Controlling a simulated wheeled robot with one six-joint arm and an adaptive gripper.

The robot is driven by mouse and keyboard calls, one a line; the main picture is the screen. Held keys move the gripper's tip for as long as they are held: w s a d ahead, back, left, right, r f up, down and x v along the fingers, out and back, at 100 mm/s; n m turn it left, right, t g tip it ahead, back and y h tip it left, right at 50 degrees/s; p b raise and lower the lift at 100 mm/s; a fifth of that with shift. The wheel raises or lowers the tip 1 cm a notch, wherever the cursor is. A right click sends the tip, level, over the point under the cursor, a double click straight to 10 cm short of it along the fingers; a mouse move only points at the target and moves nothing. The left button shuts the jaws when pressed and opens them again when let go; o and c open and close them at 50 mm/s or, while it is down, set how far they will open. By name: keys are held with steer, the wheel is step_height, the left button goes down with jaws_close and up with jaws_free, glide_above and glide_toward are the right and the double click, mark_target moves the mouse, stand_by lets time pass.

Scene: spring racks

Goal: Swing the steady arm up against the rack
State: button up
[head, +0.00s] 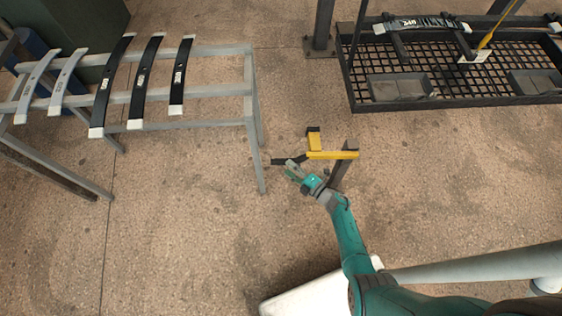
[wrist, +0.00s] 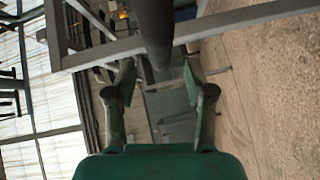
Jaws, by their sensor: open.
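The steady arm appears to be the yellow bar (head: 332,155) on a dark post, with a yellow block (head: 314,140) and a black grip (head: 281,162) reaching left. My gripper (head: 291,168) is just beside the black grip in the head view, on its near side. In the wrist view my gripper (wrist: 160,78) is open, and a dark round bar (wrist: 153,28), likely the grip, reaches down between the fingers' far ends. I cannot tell whether the fingers touch it. The grey rack (head: 251,100) stands left of the grip, carrying several curved leaf springs (head: 145,80).
A black mesh rack (head: 455,104) with grey trays and a spring stands at the upper right. A dark green cabinet (head: 95,25) is at the upper left. The concrete floor (head: 200,230) between the grey rack and my arm is clear.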

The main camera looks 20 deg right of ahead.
mark_target(281, 163)
steer(key=shift+x, duration=2.5)
jaws_close()
